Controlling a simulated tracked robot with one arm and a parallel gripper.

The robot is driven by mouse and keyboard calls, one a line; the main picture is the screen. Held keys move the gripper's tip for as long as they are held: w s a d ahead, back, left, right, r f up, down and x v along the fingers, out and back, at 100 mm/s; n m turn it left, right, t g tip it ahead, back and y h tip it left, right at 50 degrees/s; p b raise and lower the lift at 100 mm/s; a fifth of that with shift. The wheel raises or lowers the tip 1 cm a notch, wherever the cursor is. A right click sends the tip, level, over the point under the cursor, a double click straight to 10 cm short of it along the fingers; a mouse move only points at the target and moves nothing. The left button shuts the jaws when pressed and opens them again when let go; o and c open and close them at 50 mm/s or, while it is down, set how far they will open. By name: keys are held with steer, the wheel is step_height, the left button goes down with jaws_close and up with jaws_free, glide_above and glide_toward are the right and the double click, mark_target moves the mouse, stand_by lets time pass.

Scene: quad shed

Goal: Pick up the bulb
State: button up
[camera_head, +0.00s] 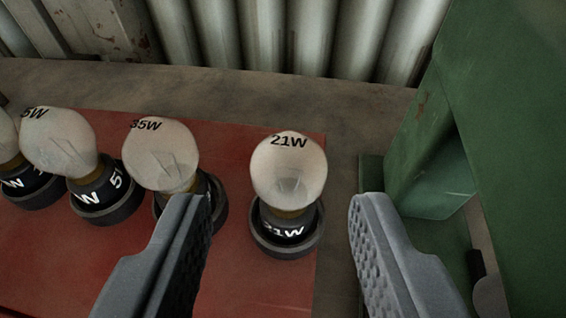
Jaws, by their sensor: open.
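A bulb marked 21W (289,168) stands upright in a black holder (286,240), also marked 21W. To its left a bulb marked 35W (160,155) stands in its own holder, partly hidden by my left finger. Farther left stands another bulb (59,143), its mark ending in 5W, and one more is cut off at the left edge. My gripper (278,205) is open and empty. I see no contact with the bulb.
The holders stand on a red mat (120,270). A green metal body (510,150) rises at the right, close to my right finger. A corrugated wall (290,35) closes off the back. A strip of bare brown surface (345,115) lies behind the mat.

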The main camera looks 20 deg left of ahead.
mark_target(291, 199)
steer(key=shift+d+f+b+x, duration=0.1)
steer(key=shift+b+x, duration=0.1)
steer(key=shift+x, duration=1.5)
steer(key=shift+d+f+b+x, duration=0.1)
steer(key=shift+b+x, duration=0.1)
steer(key=shift+x, duration=1.5)
steer(key=shift+w+a+f, duration=0.1)
steer(key=shift+w+a, duration=0.05)
steer(key=shift+w, duration=0.15)
steer(key=c, duration=0.7)
